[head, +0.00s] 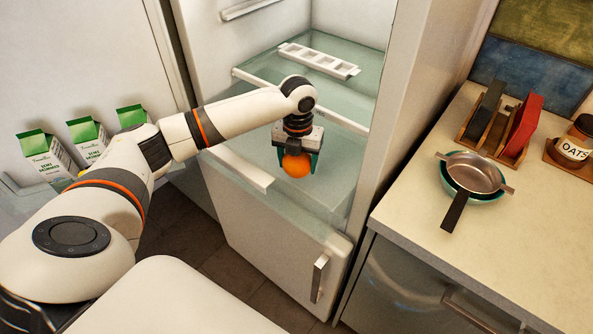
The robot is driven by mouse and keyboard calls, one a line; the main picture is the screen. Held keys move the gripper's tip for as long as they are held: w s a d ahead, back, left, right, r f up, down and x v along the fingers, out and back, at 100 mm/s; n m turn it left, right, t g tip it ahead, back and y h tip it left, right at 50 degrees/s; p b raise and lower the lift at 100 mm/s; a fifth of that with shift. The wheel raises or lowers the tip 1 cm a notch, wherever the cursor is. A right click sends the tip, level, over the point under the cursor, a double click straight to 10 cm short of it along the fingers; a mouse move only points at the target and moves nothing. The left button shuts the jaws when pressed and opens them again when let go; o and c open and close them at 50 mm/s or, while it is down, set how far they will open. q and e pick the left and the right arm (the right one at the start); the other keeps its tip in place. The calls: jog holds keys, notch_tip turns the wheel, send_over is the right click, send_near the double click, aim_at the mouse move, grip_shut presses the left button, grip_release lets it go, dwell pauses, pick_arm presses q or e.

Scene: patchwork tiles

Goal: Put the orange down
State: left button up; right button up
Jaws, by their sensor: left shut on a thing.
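The orange (296,164) is round and bright, inside the open fridge in the head view. My left gripper (297,158) points down and is shut on the orange, with its teal fingers on either side. The orange is over a glass fridge shelf (250,205); I cannot tell whether it touches the shelf. My right gripper is not in view.
The white egg tray (318,60) lies on an upper shelf behind. Green-and-white cartons (88,137) stand in the door at left. At right, the counter (420,210) holds a pan (473,173), a rack with boards (497,130) and an oats jar (575,142).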

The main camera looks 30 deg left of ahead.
aim_at(297, 175)
pick_arm(q)
jog(key=shift+f, duration=2.7)
jog(key=o, duration=1.1)
jog(key=shift+f, duration=0.1)
notch_tip(297, 175, up, 12)
jog(key=shift+r, duration=0.15)
